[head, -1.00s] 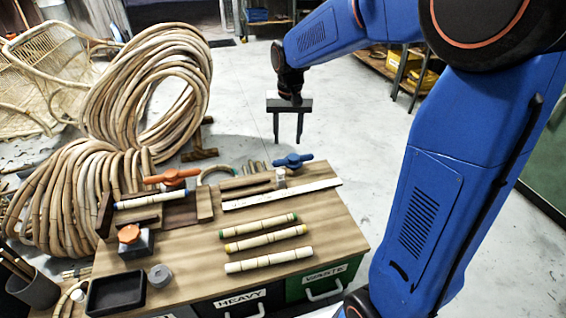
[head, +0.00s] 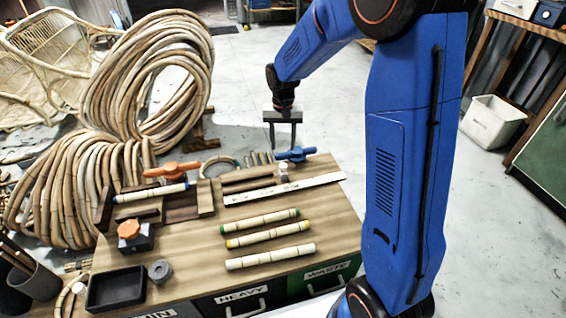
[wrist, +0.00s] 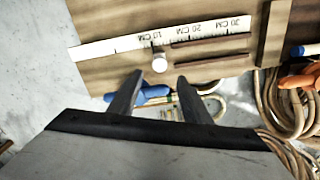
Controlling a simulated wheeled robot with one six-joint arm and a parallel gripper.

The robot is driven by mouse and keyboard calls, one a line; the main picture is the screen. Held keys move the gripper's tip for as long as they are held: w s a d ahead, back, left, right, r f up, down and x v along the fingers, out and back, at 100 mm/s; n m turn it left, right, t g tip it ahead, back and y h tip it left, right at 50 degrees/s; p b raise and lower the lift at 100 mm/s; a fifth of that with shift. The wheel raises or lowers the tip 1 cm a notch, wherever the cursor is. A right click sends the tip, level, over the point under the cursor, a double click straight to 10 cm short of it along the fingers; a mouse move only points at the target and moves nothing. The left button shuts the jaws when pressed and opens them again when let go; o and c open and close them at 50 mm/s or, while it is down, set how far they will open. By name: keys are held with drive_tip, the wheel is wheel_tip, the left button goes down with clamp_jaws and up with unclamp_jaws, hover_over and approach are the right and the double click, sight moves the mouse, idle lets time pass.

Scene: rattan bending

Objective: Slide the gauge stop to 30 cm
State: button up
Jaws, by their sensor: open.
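The gauge stop is a small pale round knob (wrist: 159,63) by the 10 CM mark of the white ruler (wrist: 110,45) in the wrist view. In the head view the stop (head: 283,173) stands beside the ruler (head: 315,183) at the back right of the bench. My gripper (head: 281,146) is open and empty, fingers pointing down, near the bench's back edge. In the wrist view its two fingertips (wrist: 160,76) are apart, with the knob seen between and just beyond them. The fingers are not seen touching the stop.
A blue-handled clamp (head: 297,154) lies close to the stop and my fingers. An orange-handled clamp (head: 172,170) is at the back left. Several rattan pieces (head: 268,239) lie on the bench front. Wooden blocks (head: 205,202) stand left of the ruler.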

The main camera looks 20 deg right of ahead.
sight(283, 166)
wheel_tip(283, 166, down, 10)
drive_tip(key=shift+r, duration=0.1)
idle(0.4)
